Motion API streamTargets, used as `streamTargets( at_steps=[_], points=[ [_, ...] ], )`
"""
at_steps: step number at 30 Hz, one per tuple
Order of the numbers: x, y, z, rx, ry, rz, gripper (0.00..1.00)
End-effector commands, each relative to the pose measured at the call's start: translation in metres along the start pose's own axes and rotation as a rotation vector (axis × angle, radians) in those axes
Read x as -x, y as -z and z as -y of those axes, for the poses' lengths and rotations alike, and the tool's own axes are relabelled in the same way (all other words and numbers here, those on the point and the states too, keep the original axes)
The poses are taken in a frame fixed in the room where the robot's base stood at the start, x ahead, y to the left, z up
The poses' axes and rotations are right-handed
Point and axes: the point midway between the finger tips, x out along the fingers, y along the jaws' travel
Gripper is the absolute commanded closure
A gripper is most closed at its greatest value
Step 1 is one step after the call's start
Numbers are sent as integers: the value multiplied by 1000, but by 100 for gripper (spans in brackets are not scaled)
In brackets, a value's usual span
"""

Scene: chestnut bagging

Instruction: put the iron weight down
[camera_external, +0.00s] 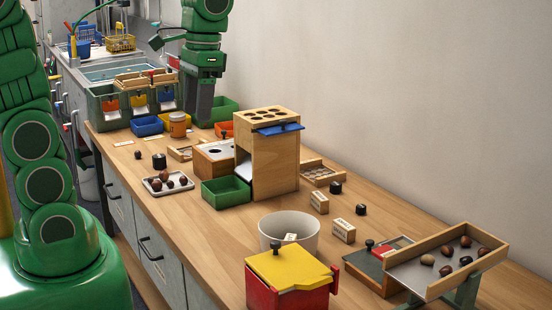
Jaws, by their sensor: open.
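Small black knobbed weights stand on the wooden bench. Two more black weights (336,188) and (361,209) stand right of the wooden box. I cannot tell which of them is the task's iron weight. My gripper (202,116) points down at the back of the bench, beside the green bins. It is open, and I see no weight in it. Its fingertips are small and partly unclear at this distance.
A tall wooden box (284,165) with holes in its top stands mid-bench. A white bowl (289,224), a red box with a yellow lid (287,272) and a sloped chestnut tray (438,290) are nearer. A small tray (150,186) holds chestnuts. Bare wood lies left of the bowl.

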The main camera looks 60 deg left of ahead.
Motion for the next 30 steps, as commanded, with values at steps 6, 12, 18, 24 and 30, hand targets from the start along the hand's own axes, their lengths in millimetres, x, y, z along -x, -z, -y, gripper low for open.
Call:
streamTargets(
  at_steps=[6, 12, 18, 24, 30],
  points=[
    [-11, -57, -2, 3, 3, 11, 44],
    [-24, -104, -5, 2, -1, 16, 44],
    [-36, -132, -6, 4, 0, 25, 44],
    [-38, -138, -6, 7, 2, 25, 44],
    [-38, -138, -6, 7, 3, 26, 44]
  ],
)
